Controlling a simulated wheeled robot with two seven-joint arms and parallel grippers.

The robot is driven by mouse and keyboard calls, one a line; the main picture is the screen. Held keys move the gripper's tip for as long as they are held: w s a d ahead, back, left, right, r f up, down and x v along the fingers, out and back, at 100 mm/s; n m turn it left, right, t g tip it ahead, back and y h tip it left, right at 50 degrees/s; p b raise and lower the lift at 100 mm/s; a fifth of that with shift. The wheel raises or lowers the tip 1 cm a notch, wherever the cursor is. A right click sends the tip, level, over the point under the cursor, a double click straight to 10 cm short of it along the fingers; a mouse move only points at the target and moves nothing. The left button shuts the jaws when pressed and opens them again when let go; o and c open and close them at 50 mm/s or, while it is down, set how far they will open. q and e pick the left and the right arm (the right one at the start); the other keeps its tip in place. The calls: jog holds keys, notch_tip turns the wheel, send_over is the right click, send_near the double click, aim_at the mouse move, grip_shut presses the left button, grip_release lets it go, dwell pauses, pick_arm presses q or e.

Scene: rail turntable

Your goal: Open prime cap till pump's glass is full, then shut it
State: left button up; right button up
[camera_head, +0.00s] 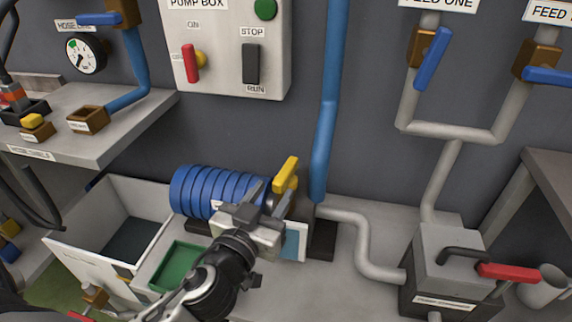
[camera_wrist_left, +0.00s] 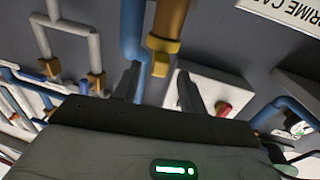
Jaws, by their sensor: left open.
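The pump has a blue ribbed body (camera_head: 205,190) and stands on the grey bench. A yellow handle (camera_head: 287,172), which looks like the prime cap, rises from the pump's top and points up. In the left wrist view, a yellow and brown part (camera_wrist_left: 160,58) shows just beyond and between my fingers. My left gripper (camera_head: 268,198) is open beside the handle's lower part; its fingers also show in the wrist view (camera_wrist_left: 158,85). I cannot tell whether they touch it. The pump's glass (camera_head: 294,243) is a pale blue panel, partly hidden by my gripper; its level is unclear.
A pump box (camera_head: 228,45) with a red lever (camera_head: 190,63) hangs on the wall. A blue pipe (camera_head: 325,130) rises right behind the pump. A strainer box (camera_head: 445,260) with a red handle stands at right. A white bin (camera_head: 75,268) and green tray (camera_head: 175,265) lie left.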

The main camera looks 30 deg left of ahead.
aim_at(286, 173)
pick_arm(q)
jog(key=w, duration=0.4)
jog(key=w+p, duration=0.1)
jog(key=w, duration=0.2)
jog(key=shift+a, duration=0.3)
grip_shut()
